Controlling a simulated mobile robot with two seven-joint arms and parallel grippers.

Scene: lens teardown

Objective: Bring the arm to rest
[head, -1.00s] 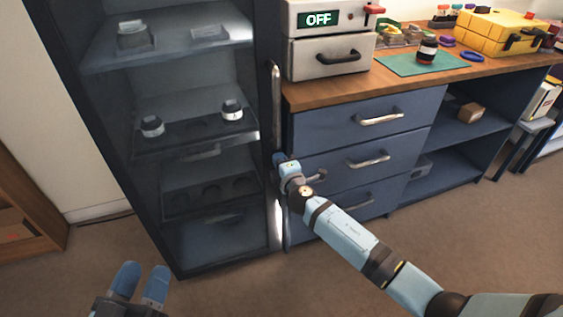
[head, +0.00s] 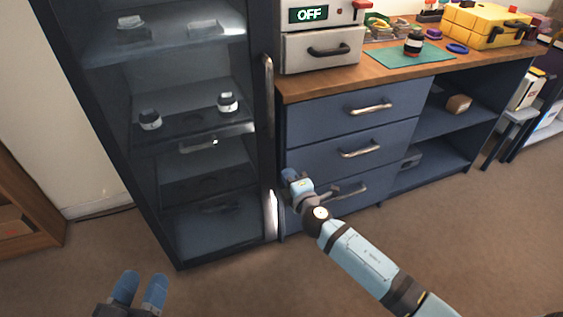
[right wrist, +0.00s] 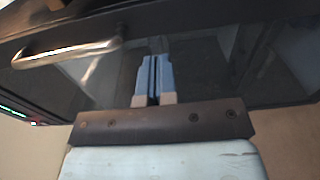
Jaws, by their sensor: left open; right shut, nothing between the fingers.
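My right arm reaches in from the lower right in the head view. Its gripper (head: 289,174) is beside the lower part of the cabinet's long door handle (head: 268,100), in front of the blue drawers. In the right wrist view its two blue fingers (right wrist: 153,78) are together with nothing between them. My left gripper (head: 140,290) is at the bottom left of the head view, fingers apart and empty, above the floor.
A dark glass-fronted cabinet (head: 262,170) holds lens parts on its shelves. Blue drawers (head: 340,130) with metal handles stand beside it under a wooden worktop (head: 310,88). A green mat (head: 385,58) carries a lens (head: 413,43). The carpeted floor in front is clear.

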